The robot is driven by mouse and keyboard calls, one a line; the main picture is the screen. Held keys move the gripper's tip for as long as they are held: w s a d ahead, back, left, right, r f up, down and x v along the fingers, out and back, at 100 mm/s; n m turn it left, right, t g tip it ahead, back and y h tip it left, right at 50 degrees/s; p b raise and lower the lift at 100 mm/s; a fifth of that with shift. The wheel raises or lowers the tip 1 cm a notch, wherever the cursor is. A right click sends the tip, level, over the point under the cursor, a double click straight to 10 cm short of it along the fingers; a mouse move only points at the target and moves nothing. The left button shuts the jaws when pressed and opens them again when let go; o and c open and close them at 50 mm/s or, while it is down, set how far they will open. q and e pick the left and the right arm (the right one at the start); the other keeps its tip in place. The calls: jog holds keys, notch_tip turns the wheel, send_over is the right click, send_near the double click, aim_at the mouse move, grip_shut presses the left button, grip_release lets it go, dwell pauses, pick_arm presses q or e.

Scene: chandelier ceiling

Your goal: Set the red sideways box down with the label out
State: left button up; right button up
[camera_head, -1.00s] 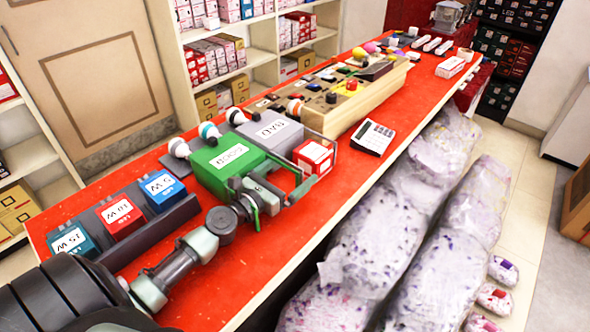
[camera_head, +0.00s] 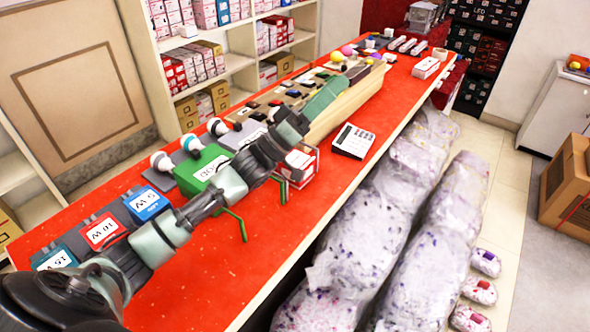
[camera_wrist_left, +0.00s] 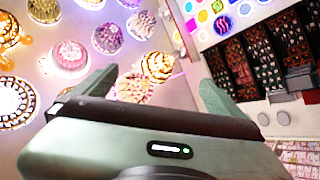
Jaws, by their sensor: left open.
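A red box with a white "10 W" label (camera_head: 102,231) sits in a dark rack between a blue "5 W" box (camera_head: 147,204) and a teal "15 W" box (camera_head: 55,259); its label is visible. Another red-and-white box (camera_head: 299,159) is by the green bin, partly hidden by my arm. I cannot tell which red box the task means. My left gripper (camera_head: 325,97) is raised above the counter, beyond the bins. In the left wrist view its fingers (camera_wrist_left: 155,88) are apart with nothing between them. My right gripper is not in view.
The red counter (camera_head: 262,262) is clear along its front edge. A green bin (camera_head: 199,170), lamp bulbs, a calculator (camera_head: 353,141) and a wooden display (camera_head: 345,103) stand on it. Plastic-wrapped bags (camera_head: 355,240) lie on the floor beside it.

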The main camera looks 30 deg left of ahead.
pick_arm(q)
jog(key=s+d+m+g+h, duration=0.3)
jog(key=d+m+g+h, duration=0.35)
jog(key=m+g, duration=0.6)
jog(key=m+g+y+b, duration=0.3)
jog(key=m+g+y, duration=0.1)
jog(key=m+y, duration=1.9)
send_over(293, 161)
jog(key=s, duration=0.2)
jog(key=shift+m+h, duration=0.85)
jog(key=f, duration=1.9)
jog(key=shift+w+d+f, duration=0.15)
jog(key=shift+d+f, duration=0.05)
jog(key=shift+f, duration=0.1)
jog(key=shift+a+f+t+b, duration=0.15)
jog(key=shift+a+f+b, duration=0.05)
jog(key=shift+f+b, duration=0.3)
jog(key=shift+a+f+t+b, duration=0.1)
jog(key=shift+a+f+b, duration=0.1)
jog(key=shift+f+b, duration=0.25)
jog(key=p+x, duration=0.1)
jog(key=x, duration=0.6)
jog(key=shift+w+f, duration=0.3)
